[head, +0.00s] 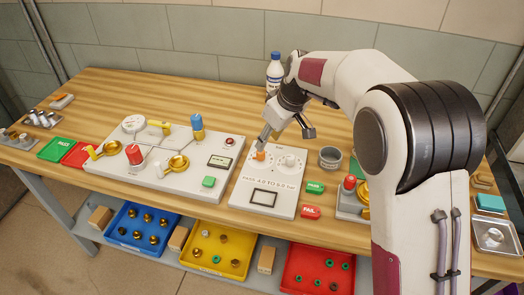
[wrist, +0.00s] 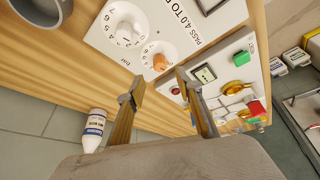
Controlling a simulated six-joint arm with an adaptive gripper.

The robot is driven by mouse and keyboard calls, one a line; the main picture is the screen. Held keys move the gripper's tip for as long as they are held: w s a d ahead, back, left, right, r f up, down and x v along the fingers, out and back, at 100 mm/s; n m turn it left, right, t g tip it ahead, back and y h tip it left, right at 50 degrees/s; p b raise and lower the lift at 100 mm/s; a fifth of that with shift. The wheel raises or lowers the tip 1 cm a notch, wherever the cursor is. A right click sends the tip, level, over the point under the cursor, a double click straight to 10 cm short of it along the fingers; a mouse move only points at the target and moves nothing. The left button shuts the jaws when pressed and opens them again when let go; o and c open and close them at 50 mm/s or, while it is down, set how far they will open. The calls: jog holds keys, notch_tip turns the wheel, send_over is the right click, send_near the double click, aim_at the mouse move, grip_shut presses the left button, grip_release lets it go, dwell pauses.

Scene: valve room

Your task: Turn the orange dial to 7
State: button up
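The orange dial (head: 260,155) sits on a white panel with a ring of printed numbers. It also shows in the wrist view (wrist: 160,62), with numbers around it; I cannot tell which number it points to. A white dial (head: 290,160) with its own number ring is beside it, also seen in the wrist view (wrist: 127,32). My gripper (head: 267,140) is just above and behind the orange dial. In the wrist view its two fingers (wrist: 157,92) are apart with nothing between them, and the orange dial lies just beyond the tips.
The white panel (head: 250,213) carries a dark-framed window and pass text. Left of it is a wider panel (head: 110,180) with valves and gauges. A grey cup (head: 330,157), a green tag (head: 315,188) and a red tag (head: 310,212) are to the right. A bottle (head: 274,70) stands behind.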

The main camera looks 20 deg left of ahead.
aim_at(259, 154)
jog(key=shift+f, duration=0.1)
jog(key=shift+x, duration=3.8)
grip_shut()
